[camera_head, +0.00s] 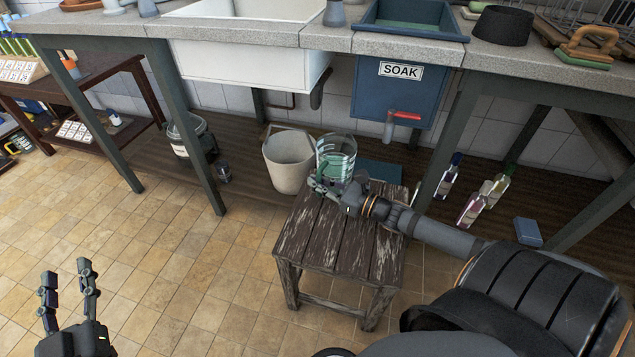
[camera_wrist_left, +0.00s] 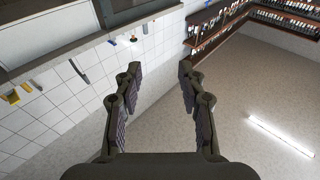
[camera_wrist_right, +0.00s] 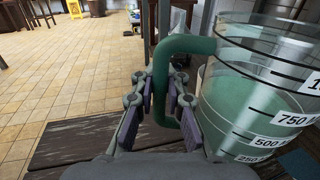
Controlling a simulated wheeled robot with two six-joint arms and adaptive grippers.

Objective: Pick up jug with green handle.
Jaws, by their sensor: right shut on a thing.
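A clear measuring jug (camera_head: 338,150) with a green handle and volume marks is at the back of the wooden stool (camera_head: 330,240). I cannot tell whether its base touches the stool. In the right wrist view the jug (camera_wrist_right: 265,95) fills the right side, and its green handle (camera_wrist_right: 185,44) runs down between my fingers. My right gripper (camera_head: 322,184) is shut on the handle; in its wrist view the fingers (camera_wrist_right: 158,95) sit on both sides of the handle's lower part. My left gripper (camera_head: 66,272) is open and empty at the lower left, over the floor; its spread fingers (camera_wrist_left: 158,80) show in the left wrist view.
A cream bucket (camera_head: 287,160) stands just left of the jug on the low shelf. A blue SOAK tank (camera_head: 385,95) with a red-handled tap hangs above right. Several bottles (camera_head: 472,205) stand to the right. The tiled floor (camera_head: 170,270) at left is clear.

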